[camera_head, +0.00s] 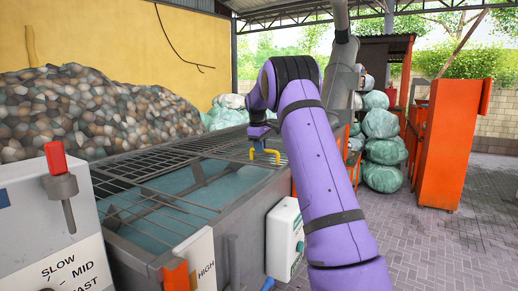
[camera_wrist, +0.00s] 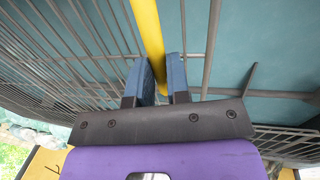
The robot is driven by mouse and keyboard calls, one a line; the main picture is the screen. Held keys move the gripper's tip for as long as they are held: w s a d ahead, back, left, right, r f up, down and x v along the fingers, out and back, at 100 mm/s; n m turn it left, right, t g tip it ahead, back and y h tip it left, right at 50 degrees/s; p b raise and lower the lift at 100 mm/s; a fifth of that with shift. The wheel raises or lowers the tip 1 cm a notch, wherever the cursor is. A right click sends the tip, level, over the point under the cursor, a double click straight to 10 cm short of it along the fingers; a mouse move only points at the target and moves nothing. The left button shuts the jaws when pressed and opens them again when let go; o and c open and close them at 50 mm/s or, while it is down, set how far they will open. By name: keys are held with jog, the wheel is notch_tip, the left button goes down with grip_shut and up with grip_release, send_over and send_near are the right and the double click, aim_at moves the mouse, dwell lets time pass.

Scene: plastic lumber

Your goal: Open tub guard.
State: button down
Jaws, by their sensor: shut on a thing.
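The tub (camera_head: 235,212) is a long grey metal trough with teal water in it. The tub guard (camera_head: 225,143) is a grey bar grille across its top, and its bars also show in the wrist view (camera_wrist: 85,28). It looks about level in the head view; I cannot tell if it is slightly raised. A yellow handle (camera_head: 265,154) stands at the guard's right part. My gripper (camera_head: 262,136) is over this handle. In the wrist view, the blue fingers of my gripper (camera_wrist: 160,82) are shut on the yellow handle (camera_wrist: 148,35), one on each side.
A control box (camera_head: 45,215) with a red-topped lever and a speed dial stands at front left. A white box (camera_head: 284,238) is on the tub's side. Orange cabinets (camera_head: 447,145) and stacked green bags (camera_head: 382,150) stand to the right. Paved floor is free at right.

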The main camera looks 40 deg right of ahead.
jog(key=c, duration=1.1)
grip_release()
jog(key=shift+r, duration=0.1)
notch_tip(320, 180, up, 10)
jog(key=a, duration=0.2)
jog(key=shift+s+r, duration=0.25)
jog(key=shift+s, duration=0.15)
